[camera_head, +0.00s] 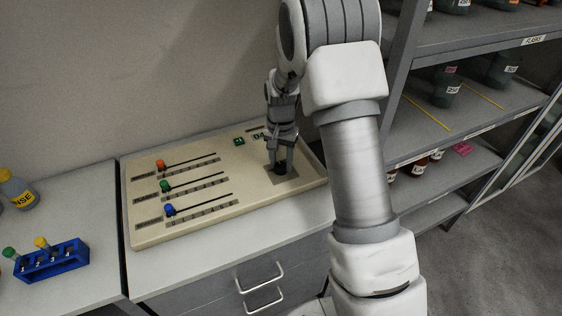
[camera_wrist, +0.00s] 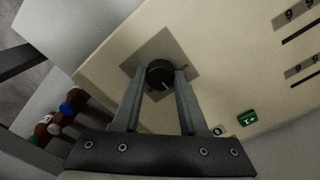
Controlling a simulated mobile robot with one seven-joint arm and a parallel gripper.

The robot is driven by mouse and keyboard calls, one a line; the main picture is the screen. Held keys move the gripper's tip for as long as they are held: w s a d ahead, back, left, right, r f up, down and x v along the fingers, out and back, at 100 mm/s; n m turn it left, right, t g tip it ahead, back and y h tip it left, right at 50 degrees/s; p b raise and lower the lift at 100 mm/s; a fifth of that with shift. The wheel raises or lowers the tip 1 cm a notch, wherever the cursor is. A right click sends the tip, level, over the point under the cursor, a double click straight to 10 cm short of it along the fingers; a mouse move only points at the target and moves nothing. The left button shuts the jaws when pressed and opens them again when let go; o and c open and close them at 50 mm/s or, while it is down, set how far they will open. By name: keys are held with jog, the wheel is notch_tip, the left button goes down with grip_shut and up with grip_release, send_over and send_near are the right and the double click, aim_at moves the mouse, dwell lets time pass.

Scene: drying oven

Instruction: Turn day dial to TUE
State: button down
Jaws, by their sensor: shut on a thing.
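The day dial (camera_wrist: 158,76) is a round black knob on a grey square plate (camera_wrist: 135,62) at the right end of the cream control panel (camera_head: 262,201). In the wrist view, a light pointer mark shows on its face, toward the fingers; the day labels are too small or dark to read. My gripper (camera_wrist: 161,80) is shut on the dial, one finger on each side. In the head view, my gripper (camera_head: 280,164) reaches down onto the dial, which is mostly hidden under the fingers.
The panel also carries an orange slider knob (camera_head: 160,165), a green one (camera_head: 165,186), a blue one (camera_head: 170,210) and a green button (camera_head: 239,141). A blue tube rack (camera_head: 52,268) and a yellow bottle (camera_head: 17,190) stand left. Shelves (camera_head: 462,80) rise close on the right.

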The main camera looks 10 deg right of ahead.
aim_at(281, 165)
jog(key=shift+n+b, duration=0.3)
jog(key=shift+n, duration=2.5)
jog(key=shift+c, duration=2.2)
grip_release()
notch_tip(281, 165, up, 18)
jog(key=p, duration=0.1)
jog(key=shift+f, duration=0.25)
jog(key=shift+s+r, duration=0.1)
